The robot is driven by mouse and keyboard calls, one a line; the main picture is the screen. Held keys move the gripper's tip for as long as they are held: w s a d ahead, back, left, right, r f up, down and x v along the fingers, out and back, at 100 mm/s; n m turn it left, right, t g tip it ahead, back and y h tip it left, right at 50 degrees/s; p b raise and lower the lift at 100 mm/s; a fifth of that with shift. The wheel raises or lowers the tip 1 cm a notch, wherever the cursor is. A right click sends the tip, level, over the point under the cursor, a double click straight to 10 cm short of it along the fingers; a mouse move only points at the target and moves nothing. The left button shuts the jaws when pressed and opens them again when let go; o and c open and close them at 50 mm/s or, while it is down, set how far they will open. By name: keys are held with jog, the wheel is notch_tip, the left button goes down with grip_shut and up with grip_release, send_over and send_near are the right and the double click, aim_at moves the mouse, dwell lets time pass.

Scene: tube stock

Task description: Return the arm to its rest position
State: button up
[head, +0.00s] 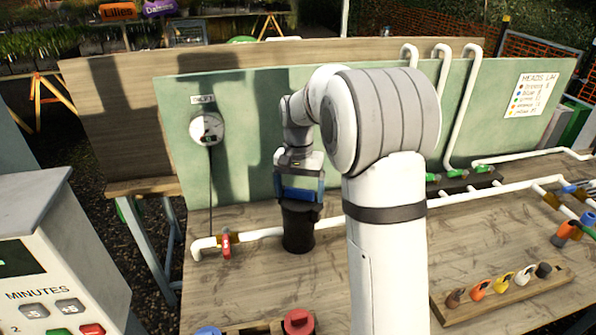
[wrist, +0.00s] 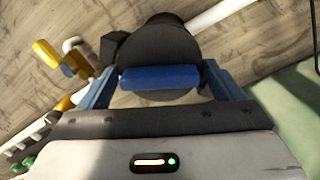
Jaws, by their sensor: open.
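My arm reaches over the workbench (head: 250,285), and my gripper (head: 299,196) points down near the green back panel. It also shows in the wrist view (wrist: 160,74), with its blue fingers apart. A black cylindrical thing (head: 298,232) stands on the bench directly under the gripper. In the wrist view this black thing (wrist: 165,42) lies just beyond and between the fingertips. I cannot tell whether the fingers touch it. A small black block juts from its side. My upper arm hides part of the bench and panel.
A white pipe (head: 262,234) with a red-handled valve (head: 226,246) runs beside the black thing. A round gauge (head: 206,129) hangs on the panel (head: 245,110). A wooden rack (head: 455,312) of coloured pieces is front right. A red knob-like piece (head: 298,322) is in front. A control box (head: 60,270) stands left.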

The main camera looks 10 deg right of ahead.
jog(key=r+m, duration=0.1)
jog(key=r, duration=0.1)
jog(key=w+r+m, duration=0.2)
jog(key=r, duration=0.1)
jog(key=shift+d+r+t, duration=0.15)
jog(key=shift+r+t, duration=0.15)
jog(key=shift+t, duration=0.1)
jog(key=shift+s+r+n+b, duration=0.2)
jog(key=shift+r+n+b, duration=0.1)
jog(key=shift+r+n, duration=0.4)
jog(key=s+f+n+t, duration=0.3)
jog(key=s+n, duration=0.4)
jog(key=s, duration=2.3)
jog(key=w+r+n+g, duration=0.1)
jog(key=w+n, duration=0.3)
jog(key=w, duration=0.5)
jog(key=w+r+n+g, duration=0.1)
jog(key=w+n, duration=0.3)
jog(key=w, duration=0.5)
jog(key=w+r+n, duration=0.1)
jog(key=w+n, duration=0.3)
jog(key=w, duration=0.5)
jog(key=shift+w+r+g, duration=0.15)
jog(key=shift+w+g, duration=0.2)
jog(key=shift+g, duration=0.05)
jog(key=shift+w+n, duration=0.25)
jog(key=shift+n, duration=0.05)
jog(key=shift+f, duration=3.95)
